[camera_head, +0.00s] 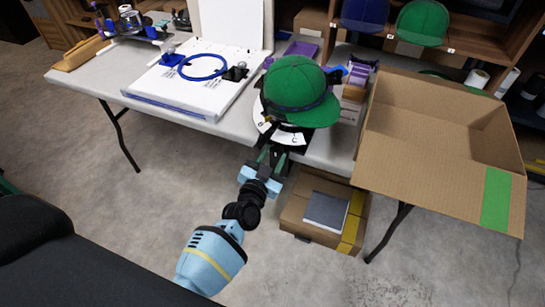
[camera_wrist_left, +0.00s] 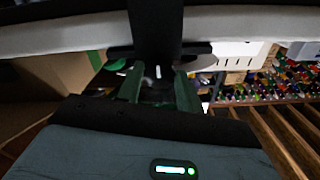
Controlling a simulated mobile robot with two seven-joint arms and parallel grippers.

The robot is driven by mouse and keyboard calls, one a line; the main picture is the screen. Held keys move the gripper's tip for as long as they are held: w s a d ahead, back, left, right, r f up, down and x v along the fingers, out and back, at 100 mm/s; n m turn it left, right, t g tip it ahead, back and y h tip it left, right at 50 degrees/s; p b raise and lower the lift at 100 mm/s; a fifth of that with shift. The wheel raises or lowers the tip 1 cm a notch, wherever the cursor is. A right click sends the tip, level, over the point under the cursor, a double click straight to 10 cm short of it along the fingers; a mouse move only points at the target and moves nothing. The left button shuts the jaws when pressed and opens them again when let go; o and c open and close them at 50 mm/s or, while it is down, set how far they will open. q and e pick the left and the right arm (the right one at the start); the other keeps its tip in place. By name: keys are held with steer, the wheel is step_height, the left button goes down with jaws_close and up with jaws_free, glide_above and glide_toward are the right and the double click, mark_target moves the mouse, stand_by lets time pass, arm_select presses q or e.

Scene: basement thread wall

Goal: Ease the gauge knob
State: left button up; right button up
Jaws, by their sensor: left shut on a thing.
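A green cap (camera_head: 298,84) sits on a dark cap gauge at the table's front edge. The gauge's white lettered plate (camera_head: 286,134) shows below the brim. My left gripper (camera_head: 267,152) reaches up to the gauge's front, just below this plate. In the left wrist view the two green fingers of my left gripper (camera_wrist_left: 157,88) stand on either side of a small dark part under a black upright bracket (camera_wrist_left: 155,30). They are shut on what seems to be the gauge knob; the knob itself is mostly hidden. My right gripper is not in view.
An open cardboard box (camera_head: 440,130) stands right of the cap. A white case with a blue hoop (camera_head: 203,67) lies left on the white table (camera_head: 80,76). A smaller carton (camera_head: 295,212) is on the floor under the table.

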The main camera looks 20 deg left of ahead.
arm_select(q)
steer(key=n, duration=0.8)
steer(key=shift+d+n, duration=0.15)
steer(key=shift+n, duration=0.25)
steer(key=n, duration=0.3)
steer(key=shift+n, duration=0.3)
steer(key=shift+d+r+n+b, duration=0.1)
steer(key=shift+n+b, duration=0.35)
steer(key=shift+n, duration=1.65)
steer(key=o, duration=1)
